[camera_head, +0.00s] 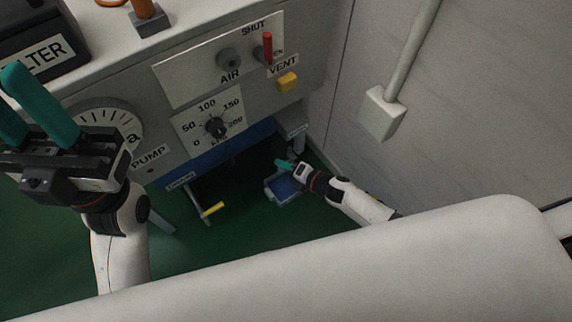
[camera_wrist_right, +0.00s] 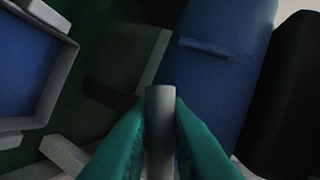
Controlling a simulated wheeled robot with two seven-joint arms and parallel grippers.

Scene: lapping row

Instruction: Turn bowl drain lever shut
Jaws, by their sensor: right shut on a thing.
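My right gripper (camera_head: 283,164) is low down beside the bench's right end, its teal fingertips small in the head view. In the right wrist view its teal fingers (camera_wrist_right: 160,125) are shut on a grey bar (camera_wrist_right: 160,105), one finger on each side. The bar looks like the drain lever, but no label on it can be read. What it is fixed to is hidden, and its angle against any shut mark cannot be told. My left gripper (camera_head: 30,108) is raised at the left, its teal fingers apart and empty.
A blue-lined tray (camera_head: 287,188) is on the green floor by the right gripper. A yellow-ended handle (camera_head: 212,209) hangs left of it. A wall stands at right.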

